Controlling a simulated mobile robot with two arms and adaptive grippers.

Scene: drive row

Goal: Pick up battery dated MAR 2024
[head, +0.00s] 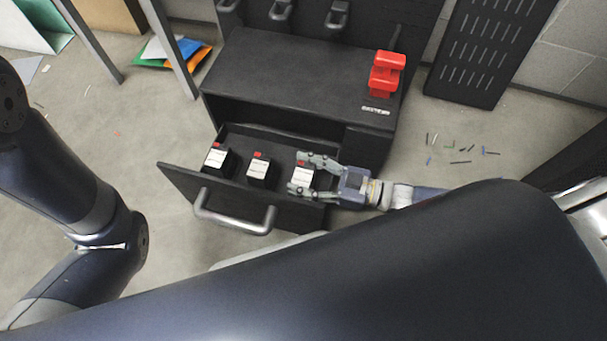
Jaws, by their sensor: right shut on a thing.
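Three small black batteries with white labels and red tops stand in a row in the open drawer (165,178). The left battery (217,160) and the middle battery (259,170) stand free. My right gripper (299,176) comes in from the right and is shut on the right battery (305,174), one finger on its far side and one on its near side. I cannot tell if that battery is lifted. The label dates are too small to read. My left arm shows at the left; its gripper is out of view.
The drawer has a silver handle (233,220) and belongs to a black cabinet (290,75). A red object (386,75) stands on the cabinet's right side. Coloured folders (172,52) and small scraps lie on the floor. A black perforated panel (490,45) stands at the back right.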

